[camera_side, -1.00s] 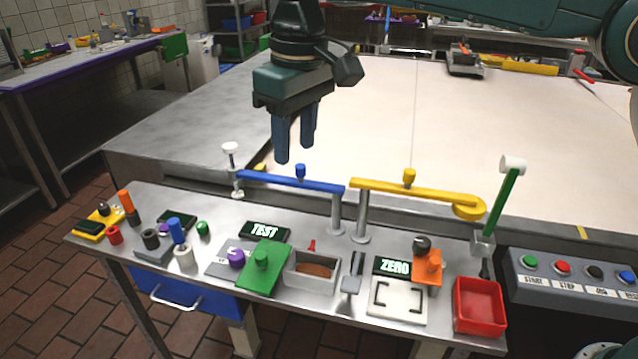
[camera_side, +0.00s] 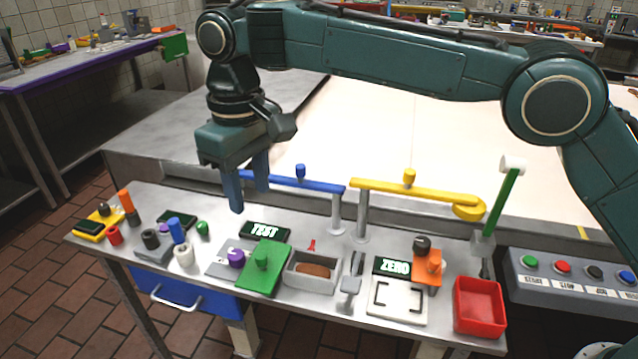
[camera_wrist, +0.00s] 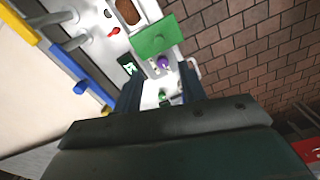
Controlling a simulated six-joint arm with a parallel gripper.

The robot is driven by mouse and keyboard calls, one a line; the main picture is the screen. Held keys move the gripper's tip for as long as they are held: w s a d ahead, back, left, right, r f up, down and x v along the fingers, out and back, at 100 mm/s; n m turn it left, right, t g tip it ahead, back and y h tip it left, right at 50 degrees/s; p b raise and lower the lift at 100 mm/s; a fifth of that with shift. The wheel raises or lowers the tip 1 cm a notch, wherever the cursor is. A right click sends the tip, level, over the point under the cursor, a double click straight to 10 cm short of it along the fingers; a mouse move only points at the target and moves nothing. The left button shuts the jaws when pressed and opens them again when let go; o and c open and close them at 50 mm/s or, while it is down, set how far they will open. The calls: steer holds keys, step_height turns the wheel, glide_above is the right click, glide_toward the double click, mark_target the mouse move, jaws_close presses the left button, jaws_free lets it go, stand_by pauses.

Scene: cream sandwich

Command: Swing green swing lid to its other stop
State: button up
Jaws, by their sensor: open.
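In the wrist view the green lid (camera_wrist: 156,38) is above the fingers, between the box and the purple knob. My gripper (camera_side: 252,196) is open and empty. It hangs above the table's back part, up and to the left of the lid, with its fingers pointing down.
The blue bar (camera_side: 290,181) and yellow bar (camera_side: 415,190) stand on posts along the back edge. A red bin (camera_side: 478,306) is at the right.

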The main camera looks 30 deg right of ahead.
mark_target(259, 254)
step_height(259, 254, down, 13)
steer(key=shift+r, duration=0.15)
stand_by(0.4)
steer(key=shift+c, duration=0.4)
jaws_close()
